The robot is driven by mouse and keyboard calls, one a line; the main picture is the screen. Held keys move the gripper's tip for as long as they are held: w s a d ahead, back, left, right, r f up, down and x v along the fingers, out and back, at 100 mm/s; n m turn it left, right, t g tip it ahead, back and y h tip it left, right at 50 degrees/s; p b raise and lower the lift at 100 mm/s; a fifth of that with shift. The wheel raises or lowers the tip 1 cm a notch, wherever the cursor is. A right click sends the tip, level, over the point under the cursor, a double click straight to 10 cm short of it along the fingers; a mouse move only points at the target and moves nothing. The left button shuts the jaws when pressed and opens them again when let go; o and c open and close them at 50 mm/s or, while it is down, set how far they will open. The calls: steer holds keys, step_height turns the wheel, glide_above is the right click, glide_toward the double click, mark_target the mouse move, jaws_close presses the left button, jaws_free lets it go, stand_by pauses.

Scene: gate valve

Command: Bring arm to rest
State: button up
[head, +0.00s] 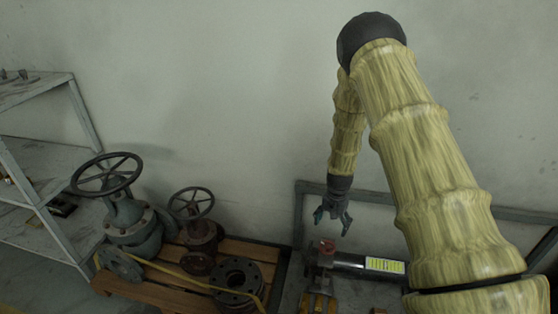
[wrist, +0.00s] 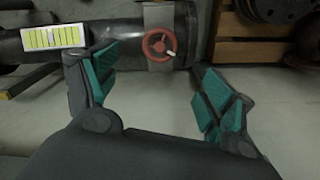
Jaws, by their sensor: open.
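My gripper (head: 333,218) points down at the end of my bent arm, in front of the wall. It is open and empty. In the head view it hangs a little above a dark pipe (head: 345,260) that carries a small red handwheel (head: 327,246). In the wrist view, my gripper's teal-padded fingers (wrist: 158,92) are spread wide. The red handwheel (wrist: 158,45) shows beyond and between them, apart from both fingertips. The pipe (wrist: 110,38) runs across the top with a yellow-green label (wrist: 54,37) on it. My forearm hides part of the right side in the head view.
A wooden pallet (head: 170,290) at lower left holds a large valve with a dark handwheel (head: 107,174), a smaller rusty valve (head: 200,235) and a flange (head: 237,278). A grey shelf (head: 40,190) stands at far left. A grey metal frame (head: 380,197) is behind the pipe.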

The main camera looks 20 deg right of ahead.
steer(key=shift+s+f, duration=0.1)
steer(key=s+a+f+n, duration=0.35)
steer(key=s+a, duration=0.25)
steer(key=s, duration=0.5)
steer(key=s+a+f+n, duration=0.2)
steer(key=s+a+f, duration=0.3)
steer(key=s, duration=0.7)
steer(key=s+a+f+n, duration=0.3)
steer(key=s+a, duration=0.3)
steer(key=s, duration=0.5)
steer(key=s+a+r+n+p, duration=0.1)
steer(key=s+a+r, duration=0.25)
steer(key=s, duration=0.25)
step_height(320, 180, up, 15)
steer(key=p, duration=1.5)
steer(key=shift+w+p, duration=0.25)
steer(key=shift+p, duration=0.15)
steer(key=shift+f, duration=0.1)
